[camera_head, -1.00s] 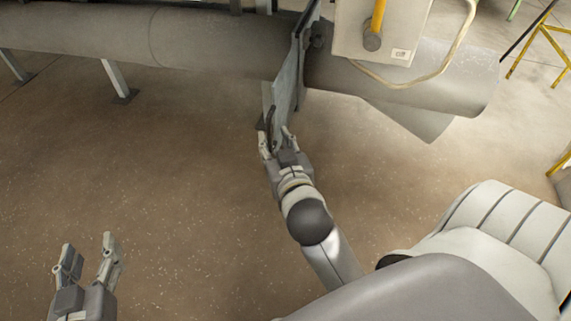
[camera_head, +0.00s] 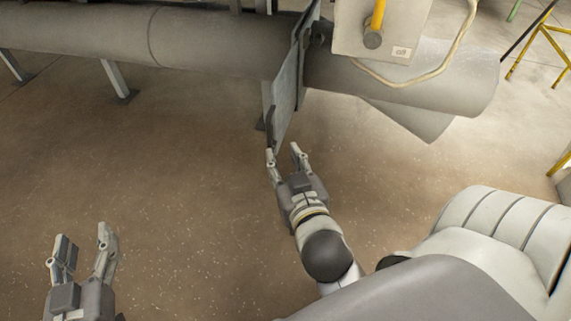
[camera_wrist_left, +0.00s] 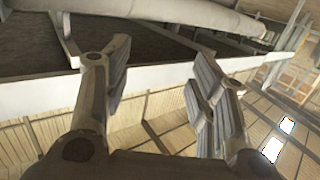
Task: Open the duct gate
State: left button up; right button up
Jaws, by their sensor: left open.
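The duct gate is a flat grey metal plate (camera_head: 284,98) that sticks out of a slot across the big grey duct (camera_head: 215,42), towards me. A dark, narrow part (camera_head: 270,138), perhaps its handle, shows at the plate's near end. My right gripper (camera_head: 282,149) is open just below that end, its fingertips close to it. I cannot tell whether they touch. My left gripper (camera_head: 84,240) is open and empty at the lower left, well away from the gate. Its spread fingers also show in the left wrist view (camera_wrist_left: 160,75).
A pale control box (camera_head: 350,45) with a yellow lever (camera_head: 378,16) and a looped cable (camera_head: 440,68) sits above the duct, right of the gate. Support legs (camera_head: 115,78) stand under the duct. Yellow stands (camera_head: 540,50) are at the right. The brown floor (camera_head: 170,180) is clear.

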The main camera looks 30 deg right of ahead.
pick_arm(q)
jog(key=shift+a, duration=0.1)
jog(key=shift+s+a+f+g, duration=0.15)
jog(key=shift+f+g, duration=0.15)
jog(key=shift+f, duration=0.25)
jog(key=shift+s+a+f+g, duration=0.1)
jog(key=shift+f+g, duration=0.2)
jog(key=shift+f, duration=0.25)
